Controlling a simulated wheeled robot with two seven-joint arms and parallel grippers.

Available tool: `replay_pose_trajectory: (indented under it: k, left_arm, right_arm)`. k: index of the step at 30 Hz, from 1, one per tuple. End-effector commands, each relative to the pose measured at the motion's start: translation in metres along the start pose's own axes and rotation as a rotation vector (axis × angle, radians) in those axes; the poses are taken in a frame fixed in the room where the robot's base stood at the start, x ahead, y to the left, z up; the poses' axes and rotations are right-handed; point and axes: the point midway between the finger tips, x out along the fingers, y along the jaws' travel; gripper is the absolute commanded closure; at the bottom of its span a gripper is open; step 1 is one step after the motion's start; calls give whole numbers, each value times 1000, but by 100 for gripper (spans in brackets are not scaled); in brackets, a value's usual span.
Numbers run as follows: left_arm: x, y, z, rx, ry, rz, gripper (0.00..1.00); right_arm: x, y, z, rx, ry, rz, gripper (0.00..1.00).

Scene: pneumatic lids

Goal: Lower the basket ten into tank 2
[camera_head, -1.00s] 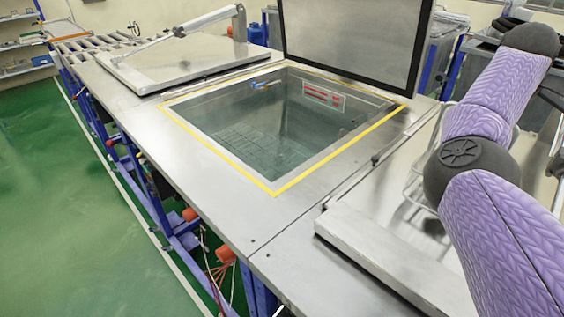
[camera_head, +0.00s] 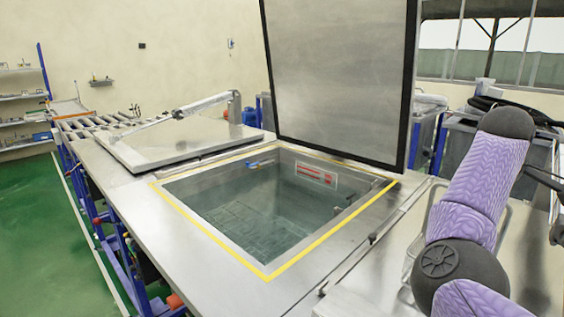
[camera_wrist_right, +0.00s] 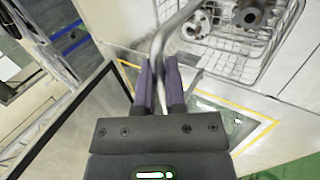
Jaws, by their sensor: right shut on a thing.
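In the right wrist view, my right gripper (camera_wrist_right: 158,82) is shut on a bent metal bar (camera_wrist_right: 163,42), which appears to be the handle of the wire basket (camera_wrist_right: 217,60). The basket holds dark and grey metal parts. In the head view, my purple right arm is at the right; its gripper and most of the basket are not visible there. The open tank (camera_head: 270,205) has a yellow border and clear liquid inside, with no basket seen in it. The yellow border (camera_wrist_right: 262,133) also shows beside the basket in the wrist view. No number is readable. My left gripper is out of view.
The tank's lid (camera_head: 335,80) stands raised behind the opening. A shut lid (camera_head: 175,143) with an arm lies on the left, with a roller conveyor (camera_head: 105,122) beyond. Grey bins (camera_head: 480,140) stand behind my right arm. Green floor lies along the left.

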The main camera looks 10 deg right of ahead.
Motion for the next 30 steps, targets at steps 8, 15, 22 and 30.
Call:
replay_pose_trajectory:
  k: [8, 15, 22, 30]
  left_arm:
    - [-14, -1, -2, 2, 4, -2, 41]
    - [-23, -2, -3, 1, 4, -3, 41]
    - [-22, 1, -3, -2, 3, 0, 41]
    - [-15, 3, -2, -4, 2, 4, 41]
  right_arm:
    - [-52, 3, -1, 2, 5, 6, 100]
    - [-80, 2, 0, 1, 3, 4, 100]
    - [-82, 1, 0, 1, 1, 3, 100]
    - [-66, -1, 0, -1, -1, 2, 100]
